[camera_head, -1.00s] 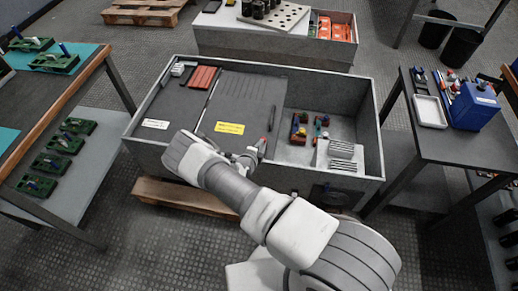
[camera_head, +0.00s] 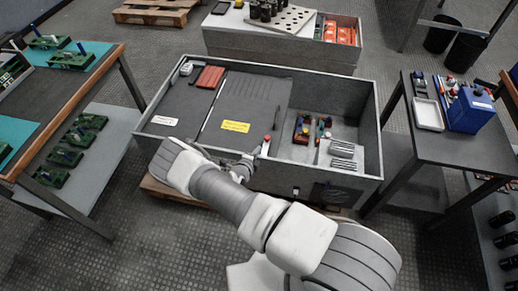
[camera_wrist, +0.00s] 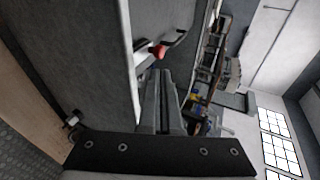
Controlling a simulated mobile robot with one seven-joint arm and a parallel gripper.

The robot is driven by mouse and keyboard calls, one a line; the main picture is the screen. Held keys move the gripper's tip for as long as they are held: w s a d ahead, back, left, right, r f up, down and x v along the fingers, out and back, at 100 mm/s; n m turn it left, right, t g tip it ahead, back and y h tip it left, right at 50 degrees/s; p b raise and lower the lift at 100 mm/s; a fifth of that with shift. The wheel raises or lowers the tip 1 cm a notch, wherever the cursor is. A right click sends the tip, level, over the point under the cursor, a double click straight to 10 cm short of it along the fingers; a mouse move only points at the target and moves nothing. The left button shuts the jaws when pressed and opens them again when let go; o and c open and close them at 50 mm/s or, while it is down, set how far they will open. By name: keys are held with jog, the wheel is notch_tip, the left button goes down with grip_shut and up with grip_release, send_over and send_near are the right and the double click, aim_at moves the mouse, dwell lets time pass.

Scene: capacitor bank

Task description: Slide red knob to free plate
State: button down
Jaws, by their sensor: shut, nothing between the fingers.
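The red knob (camera_head: 267,139) shows just inside the front wall of the grey crate, near the right end of the dark plate with the yellow label (camera_head: 236,127). It also shows in the wrist view, as a red tip (camera_wrist: 158,52) on a pale mount, just beyond my fingertips. My gripper (camera_head: 247,162) is at the crate's front wall, close to the knob. In the wrist view its fingers (camera_wrist: 160,75) are together with nothing between them. I cannot tell whether they touch the knob.
The crate's front wall (camera_head: 221,168) stands between my arm and the plate. Its right bay holds small coloured parts (camera_head: 303,129) and a grey ribbed block (camera_head: 342,150). A side table (camera_head: 450,148) stands at right, a bench (camera_head: 90,87) at left.

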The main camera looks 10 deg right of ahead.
jog(key=shift+s+a+r, duration=0.3)
jog(key=shift+s+a, duration=0.05)
jog(key=shift+s, duration=0.2)
